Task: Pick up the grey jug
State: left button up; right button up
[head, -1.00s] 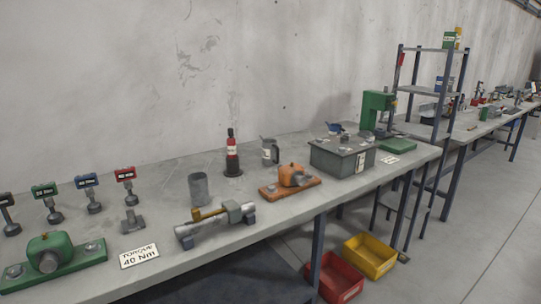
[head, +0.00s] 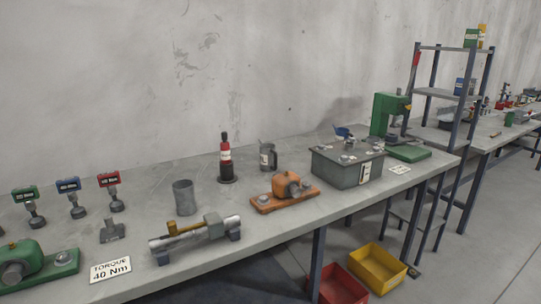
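A grey jug (head: 267,157) with a pale label and a side handle stands upright at the back of the grey workbench (head: 130,262), near the wall. It is just right of a red and black bottle (head: 225,160) and behind an orange device on a board (head: 287,187). The orange device is close in front of it and may hide a little of its base. A plain grey cylindrical cup (head: 184,199) with no visible handle stands further left. Neither of my grippers is in view.
A grey box (head: 345,165) with parts on top stands right of the jug, and a green press (head: 388,118) beyond it. A silver cylinder (head: 195,233) lies near the front edge. Red (head: 340,287) and yellow (head: 376,268) bins are on the floor below.

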aim_at(268, 156)
jog(key=i+l+u, duration=0.1)
jog(key=l, duration=0.25)
jog(key=i+l, duration=0.25)
jog(key=i+l+u, duration=0.15)
jog(key=l, duration=0.3)
